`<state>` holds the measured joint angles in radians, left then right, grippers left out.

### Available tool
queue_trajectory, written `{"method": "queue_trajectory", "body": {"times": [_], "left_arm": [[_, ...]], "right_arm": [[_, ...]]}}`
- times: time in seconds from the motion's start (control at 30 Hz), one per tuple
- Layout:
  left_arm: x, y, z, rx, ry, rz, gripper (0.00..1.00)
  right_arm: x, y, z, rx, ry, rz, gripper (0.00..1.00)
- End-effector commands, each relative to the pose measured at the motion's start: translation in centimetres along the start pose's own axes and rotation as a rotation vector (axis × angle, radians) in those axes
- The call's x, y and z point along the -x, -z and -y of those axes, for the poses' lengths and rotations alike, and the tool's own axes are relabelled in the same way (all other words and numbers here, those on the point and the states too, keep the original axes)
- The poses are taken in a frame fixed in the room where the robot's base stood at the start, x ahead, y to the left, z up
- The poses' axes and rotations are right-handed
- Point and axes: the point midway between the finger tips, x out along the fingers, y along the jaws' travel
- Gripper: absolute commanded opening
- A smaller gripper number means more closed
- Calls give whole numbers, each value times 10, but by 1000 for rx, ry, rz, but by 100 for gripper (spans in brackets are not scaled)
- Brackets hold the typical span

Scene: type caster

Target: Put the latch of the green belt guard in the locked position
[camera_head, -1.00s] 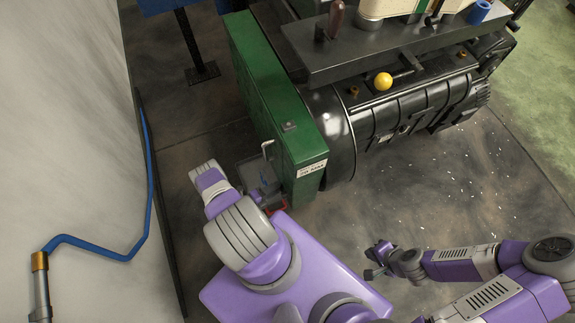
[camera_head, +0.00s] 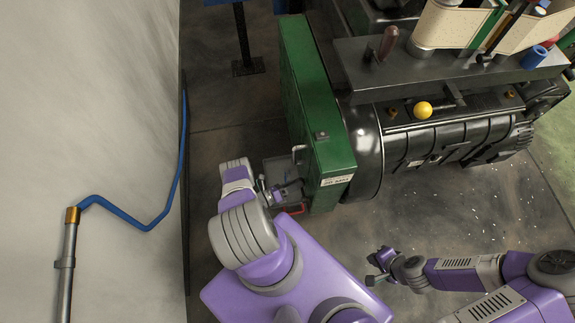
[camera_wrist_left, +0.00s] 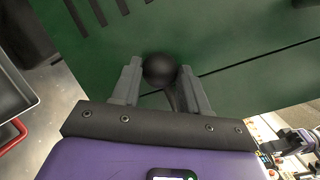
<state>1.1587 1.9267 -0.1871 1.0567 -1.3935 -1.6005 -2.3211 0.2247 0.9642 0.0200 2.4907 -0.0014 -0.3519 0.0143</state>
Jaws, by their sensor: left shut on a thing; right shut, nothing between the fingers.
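The green belt guard (camera_head: 308,95) stands upright in the head view, against the end of the black machine. In the left wrist view its green face (camera_wrist_left: 225,30) fills the upper part, with a dark seam across it. A black ball knob (camera_wrist_left: 159,70) on a short dark stem, apparently the latch handle, stands at this face. My left gripper (camera_wrist_left: 157,82) is shut on the knob, one finger on each side. In the head view the left gripper (camera_head: 284,192) is beside the guard's lower left side, and the knob cannot be made out. My right gripper (camera_head: 376,270) is shut and empty, away from the guard.
The black machine (camera_head: 430,135) fills the right. A pale wall (camera_head: 100,130) with a blue hose (camera_head: 160,215) bounds the left.

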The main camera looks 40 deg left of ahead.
Motion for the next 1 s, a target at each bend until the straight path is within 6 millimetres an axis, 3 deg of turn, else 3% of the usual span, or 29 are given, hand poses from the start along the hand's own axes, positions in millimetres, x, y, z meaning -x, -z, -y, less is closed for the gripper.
{"method": "queue_trajectory", "body": {"times": [0.53,0.57,0.7,1.0], "left_arm": [[-5,0,4,-32,19,-6,0],[-5,0,4,-32,19,-6,46],[-5,0,4,-30,18,-7,67],[-4,1,4,-28,16,-9,69]], "right_arm": [[1,0,0,0,0,0,0],[1,0,0,0,0,0,0],[1,0,0,0,0,0,0],[1,0,0,0,0,0,0]]}}
